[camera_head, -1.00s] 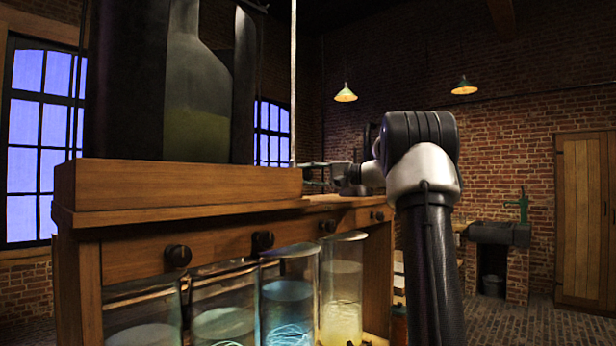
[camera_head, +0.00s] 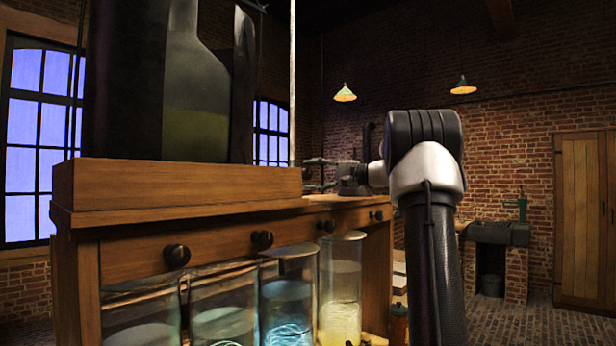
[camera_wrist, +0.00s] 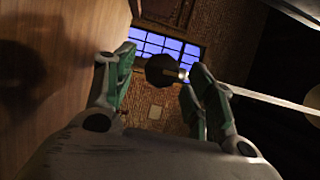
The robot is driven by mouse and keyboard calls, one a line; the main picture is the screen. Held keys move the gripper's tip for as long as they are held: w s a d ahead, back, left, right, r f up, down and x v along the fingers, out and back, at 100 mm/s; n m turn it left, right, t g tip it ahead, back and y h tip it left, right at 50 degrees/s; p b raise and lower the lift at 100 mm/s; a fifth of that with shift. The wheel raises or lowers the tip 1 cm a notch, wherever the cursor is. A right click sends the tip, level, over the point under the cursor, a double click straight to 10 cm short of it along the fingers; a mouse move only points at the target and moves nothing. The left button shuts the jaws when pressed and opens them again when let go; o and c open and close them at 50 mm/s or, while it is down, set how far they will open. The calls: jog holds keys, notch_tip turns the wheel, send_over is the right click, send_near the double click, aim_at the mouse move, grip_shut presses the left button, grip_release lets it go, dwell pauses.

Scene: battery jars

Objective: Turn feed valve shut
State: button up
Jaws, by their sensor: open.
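A dark faceted knob (camera_wrist: 162,69) with a short brass stem shows in the wrist view, and it looks like the feed valve. It appears between the fingertips of my open gripper (camera_wrist: 157,78); I cannot tell how far beyond them it lies, and I see no contact. In the head view my gripper (camera_head: 314,174) is just above the wooden bench (camera_head: 180,220), past the right end of its raised wooden box. The valve knob cannot be made out there.
A thin upright pale rod (camera_head: 292,80) stands near my gripper and crosses the wrist view (camera_wrist: 270,98). A large dark glass bottle (camera_head: 195,95) stands on the box. Glass jars (camera_head: 340,285) stand below a row of dark round knobs (camera_head: 262,240).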

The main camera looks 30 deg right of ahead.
jog(key=v, duration=1)
